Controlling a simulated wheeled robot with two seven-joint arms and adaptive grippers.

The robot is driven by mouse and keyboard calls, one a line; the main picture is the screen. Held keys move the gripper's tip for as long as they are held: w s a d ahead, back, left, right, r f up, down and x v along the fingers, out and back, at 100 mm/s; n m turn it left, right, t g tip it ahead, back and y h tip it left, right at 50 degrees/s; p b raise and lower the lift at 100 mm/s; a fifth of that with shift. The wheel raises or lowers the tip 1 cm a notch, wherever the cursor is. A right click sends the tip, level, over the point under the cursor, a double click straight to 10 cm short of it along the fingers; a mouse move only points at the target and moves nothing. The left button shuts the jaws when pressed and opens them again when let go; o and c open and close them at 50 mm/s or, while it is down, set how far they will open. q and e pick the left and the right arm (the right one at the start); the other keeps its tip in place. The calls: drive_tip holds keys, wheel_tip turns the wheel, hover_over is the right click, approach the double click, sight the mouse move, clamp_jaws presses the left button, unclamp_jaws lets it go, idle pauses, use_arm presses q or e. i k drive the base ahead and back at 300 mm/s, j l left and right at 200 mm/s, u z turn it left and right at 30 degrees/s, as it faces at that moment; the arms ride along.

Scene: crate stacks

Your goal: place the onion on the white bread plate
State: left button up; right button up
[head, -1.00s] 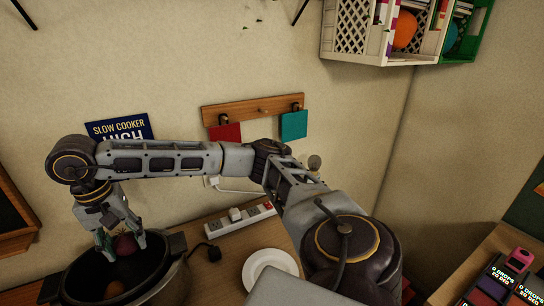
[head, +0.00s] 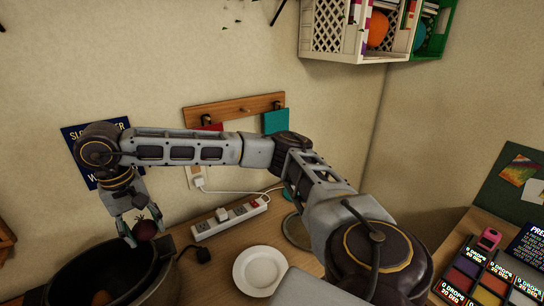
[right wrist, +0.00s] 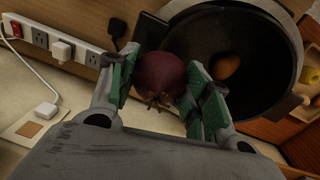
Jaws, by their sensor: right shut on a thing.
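A dark red onion (head: 146,229) is held between the fingers of my right gripper (head: 140,231), above the far rim of a black slow cooker (head: 78,272) in the head view. In the right wrist view the onion (right wrist: 160,75) sits between the green-padded fingertips of the right gripper (right wrist: 160,92), root tuft toward the camera. The white bread plate (head: 259,268) lies empty on the wooden counter, right of the cooker. My left gripper is not in view.
An orange-brown round item (right wrist: 226,66) lies in the cooker pot. A power strip (head: 231,217) with plugs lies behind the plate. Crates (head: 335,27) hang high at right. Colored drop-labelled trays (head: 478,275) stand at lower right.

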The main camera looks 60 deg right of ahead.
sight(261, 272)
drive_tip(key=j+z, duration=0.15)
drive_tip(key=z, duration=0.35)
drive_tip(key=j+z, duration=0.2)
drive_tip(key=z, duration=0.3)
drive_tip(key=j+z, duration=0.15)
drive_tip(key=z, duration=0.35)
